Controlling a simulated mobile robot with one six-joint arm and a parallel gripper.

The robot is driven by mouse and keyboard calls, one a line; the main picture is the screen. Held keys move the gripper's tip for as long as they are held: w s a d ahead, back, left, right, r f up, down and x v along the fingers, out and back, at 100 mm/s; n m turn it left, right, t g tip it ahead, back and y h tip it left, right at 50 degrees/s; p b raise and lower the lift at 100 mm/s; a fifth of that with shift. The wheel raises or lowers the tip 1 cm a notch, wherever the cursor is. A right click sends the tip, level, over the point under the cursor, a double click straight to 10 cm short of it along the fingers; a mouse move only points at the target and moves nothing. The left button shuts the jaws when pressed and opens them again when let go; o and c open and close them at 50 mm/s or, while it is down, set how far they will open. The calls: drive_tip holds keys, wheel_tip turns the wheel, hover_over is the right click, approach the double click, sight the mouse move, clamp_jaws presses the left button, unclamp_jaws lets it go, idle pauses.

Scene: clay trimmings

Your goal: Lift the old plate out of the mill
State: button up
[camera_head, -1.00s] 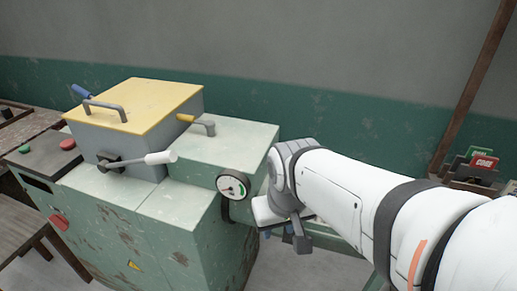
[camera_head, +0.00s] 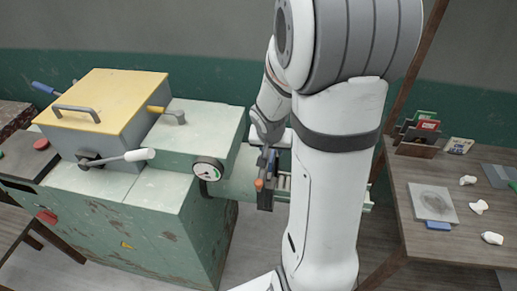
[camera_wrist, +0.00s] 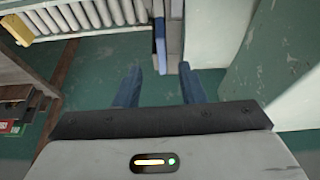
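The mill (camera_head: 150,215) is a worn pale-green machine with a yellow-lidded grey box, a white-knobbed lever and a gauge. My gripper (camera_wrist: 158,78) is open and empty in the wrist view, its two blue fingers apart. Beyond the fingertips, a narrow upright blue piece (camera_wrist: 159,45) sits beside a grey part at the end of a row of rollers. I cannot tell whether this is the old plate. In the head view my arm hides part of the mill's right side, and the fingertips are not clear.
Pale rollers (camera_wrist: 90,14) run beside the mill. A wooden table (camera_head: 410,240) at the right holds a stained grey plate (camera_head: 433,200) with a blue tab, several white lumps (camera_head: 478,207) and a rack of cards (camera_head: 418,135).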

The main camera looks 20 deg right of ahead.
sight(272, 154)
drive_tip(key=x, duration=0.3)
drive_tip(key=shift+w+r+b, duration=0.1)
drive_tip(key=shift+b, duration=0.25)
drive_tip(key=x, duration=0.2)
drive_tip(key=b+x, duration=0.1)
drive_tip(key=x, duration=0.2)
drive_tip(key=shift+w+d, duration=0.15)
drive_tip(key=shift+w, duration=0.25)
drive_tip(key=shift+c, duration=0.2)
clamp_jaws()
idle(0.5)
